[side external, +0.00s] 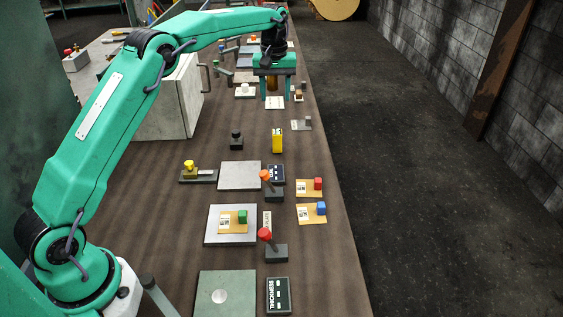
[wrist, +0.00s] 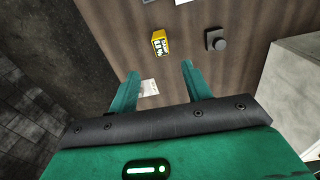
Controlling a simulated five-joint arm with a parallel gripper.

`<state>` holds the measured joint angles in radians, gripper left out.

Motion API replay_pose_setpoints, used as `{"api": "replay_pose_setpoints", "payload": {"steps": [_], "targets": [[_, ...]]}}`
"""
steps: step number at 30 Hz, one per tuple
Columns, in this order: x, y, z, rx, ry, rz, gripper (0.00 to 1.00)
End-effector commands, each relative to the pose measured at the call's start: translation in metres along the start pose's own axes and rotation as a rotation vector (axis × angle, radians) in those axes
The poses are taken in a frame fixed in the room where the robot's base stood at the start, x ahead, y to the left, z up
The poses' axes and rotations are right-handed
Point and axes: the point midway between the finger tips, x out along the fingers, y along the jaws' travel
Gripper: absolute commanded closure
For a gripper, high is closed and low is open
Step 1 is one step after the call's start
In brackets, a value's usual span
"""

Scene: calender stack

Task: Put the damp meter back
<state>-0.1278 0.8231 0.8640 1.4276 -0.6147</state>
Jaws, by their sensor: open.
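In the wrist view the yellow meter (wrist: 160,42) has a dark face with light marks and lies beyond my fingertips. My gripper (side external: 277,101) is open and points down over the far part of the bench, farther from the side camera than the meter and apart from it. A small white card (side external: 275,103) lies on the bench below the gripper. The card also shows between the open fingers in the wrist view (wrist: 149,88).
A black knob (side external: 236,139) stands left of the meter. A grey card with a block (side external: 302,124) lies to its right. Nearer are a grey plate (side external: 240,176), red-knobbed and orange-knobbed levers, and cards with coloured blocks. A large pale box (side external: 170,105) stands at left. The bench's right edge drops to dark floor.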

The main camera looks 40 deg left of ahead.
Motion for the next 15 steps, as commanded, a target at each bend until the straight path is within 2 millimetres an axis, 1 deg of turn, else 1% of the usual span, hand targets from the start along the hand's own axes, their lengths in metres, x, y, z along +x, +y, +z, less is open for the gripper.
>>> {"api": "replay_pose_setpoints", "payload": {"steps": [1,6,11,15], "targets": [[-0.011,-0.001,0.006,0.014,0.01,0.007,0.51],[-0.043,-0.009,0.028,0.077,0.043,0.029,0.51],[-0.071,-0.021,0.053,0.139,0.076,0.049,0.51],[-0.092,-0.033,0.078,0.195,0.106,0.066,0.51]]}}
